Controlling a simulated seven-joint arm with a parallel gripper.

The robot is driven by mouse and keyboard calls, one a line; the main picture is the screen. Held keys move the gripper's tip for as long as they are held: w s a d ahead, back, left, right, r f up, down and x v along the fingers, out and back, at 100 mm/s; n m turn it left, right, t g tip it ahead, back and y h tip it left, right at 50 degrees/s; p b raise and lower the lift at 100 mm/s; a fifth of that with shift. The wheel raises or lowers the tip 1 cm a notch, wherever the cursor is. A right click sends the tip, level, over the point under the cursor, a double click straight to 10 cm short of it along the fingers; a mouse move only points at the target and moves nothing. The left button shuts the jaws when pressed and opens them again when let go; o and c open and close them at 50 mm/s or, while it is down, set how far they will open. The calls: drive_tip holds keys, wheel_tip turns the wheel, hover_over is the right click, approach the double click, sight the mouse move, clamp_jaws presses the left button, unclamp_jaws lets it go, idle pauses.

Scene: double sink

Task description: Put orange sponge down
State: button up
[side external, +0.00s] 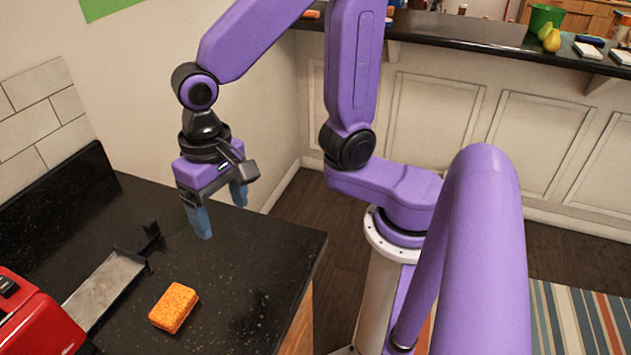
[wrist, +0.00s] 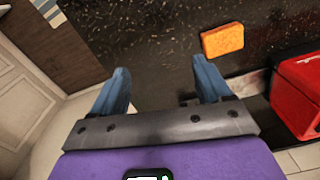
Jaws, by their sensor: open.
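The orange sponge (side external: 174,307) lies flat on the black speckled counter (side external: 232,262), right of a metal tray. It also shows in the wrist view (wrist: 222,41), beyond the right finger and apart from it. My gripper (side external: 222,215) has blue fingers pointing down and is above the counter, farther back than the sponge. In the wrist view my gripper (wrist: 158,88) is open, with nothing between its fingers but counter behind.
A red appliance (side external: 38,318) stands at the counter's left front. A grey metal tray (side external: 103,288) with a black end lies beside the sponge. The counter's right edge drops to the floor. Counter space right of the sponge is clear.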

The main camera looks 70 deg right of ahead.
drive_tip(key=s+d+n, duration=1.1)
drive_tip(key=n, duration=0.3)
drive_tip(key=shift+s+f+n, duration=0.25)
drive_tip(key=shift+s+n, duration=0.05)
drive_tip(key=shift+n, duration=0.1)
drive_tip(key=shift+d, duration=0.1)
idle(0.4)
drive_tip(key=shift+o, duration=0.6)
drive_tip(key=shift+w, duration=0.1)
